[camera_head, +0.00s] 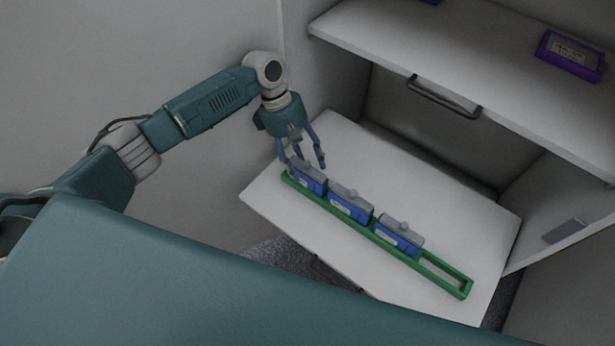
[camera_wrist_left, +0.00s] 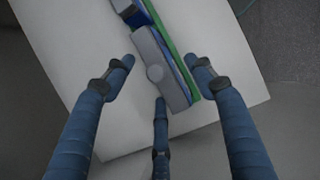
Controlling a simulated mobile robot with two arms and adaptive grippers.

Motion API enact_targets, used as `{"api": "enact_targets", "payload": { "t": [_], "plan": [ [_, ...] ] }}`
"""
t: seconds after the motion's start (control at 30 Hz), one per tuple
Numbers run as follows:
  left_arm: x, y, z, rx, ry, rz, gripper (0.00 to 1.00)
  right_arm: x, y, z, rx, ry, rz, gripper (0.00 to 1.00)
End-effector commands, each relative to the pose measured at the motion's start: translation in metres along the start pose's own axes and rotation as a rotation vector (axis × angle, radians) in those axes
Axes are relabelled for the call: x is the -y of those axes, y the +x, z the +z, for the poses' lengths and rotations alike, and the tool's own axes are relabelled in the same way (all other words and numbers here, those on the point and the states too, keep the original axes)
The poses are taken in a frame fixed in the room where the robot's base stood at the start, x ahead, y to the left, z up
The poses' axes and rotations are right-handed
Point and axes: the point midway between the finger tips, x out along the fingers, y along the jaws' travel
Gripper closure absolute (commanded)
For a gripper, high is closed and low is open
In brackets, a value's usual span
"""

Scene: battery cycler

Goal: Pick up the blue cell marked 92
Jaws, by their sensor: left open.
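Three blue cells with grey tops stand in a row in a green rack (camera_head: 440,278): a left cell (camera_head: 312,182), a middle cell (camera_head: 350,205) and a right cell (camera_head: 397,238). Their labels are too small to read, so I cannot tell which is marked 92. My left gripper (camera_head: 303,160), with three fingers, is open at the left cell. In the left wrist view the open fingers (camera_wrist_left: 160,74) spread around a cell's grey top (camera_wrist_left: 155,50) with its round knob. I see no firm grip on it. My right gripper is not in view.
The rack stands on a white tray-like surface (camera_head: 275,205) in front of a cabinet opening. Above it is a white shelf (camera_head: 480,70) with a purple cell (camera_head: 570,56) at the right. A dark handle (camera_head: 443,98) sits below the shelf edge. The rack's right end is empty.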

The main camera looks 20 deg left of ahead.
Motion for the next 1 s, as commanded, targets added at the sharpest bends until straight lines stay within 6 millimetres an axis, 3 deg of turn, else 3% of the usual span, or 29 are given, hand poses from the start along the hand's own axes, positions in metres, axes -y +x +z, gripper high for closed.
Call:
{"api": "enact_targets", "payload": {
  "t": [0.2, 0.5, 0.8, 1.0],
  "plan": [
    [0.0, 0.031, 0.0, 0.0, 0.0, -0.002, 0.45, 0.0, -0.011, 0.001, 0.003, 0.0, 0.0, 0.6],
    [-0.001, 0.038, 0.0, -0.001, 0.001, 0.0, 0.45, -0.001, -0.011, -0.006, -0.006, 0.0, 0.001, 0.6],
    [-0.001, 0.038, 0.0, 0.0, 0.001, 0.0, 1.0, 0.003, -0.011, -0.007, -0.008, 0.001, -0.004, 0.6],
    [-0.002, 0.036, 0.001, 0.001, 0.003, 0.003, 1.0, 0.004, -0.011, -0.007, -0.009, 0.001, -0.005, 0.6]
  ]
}}
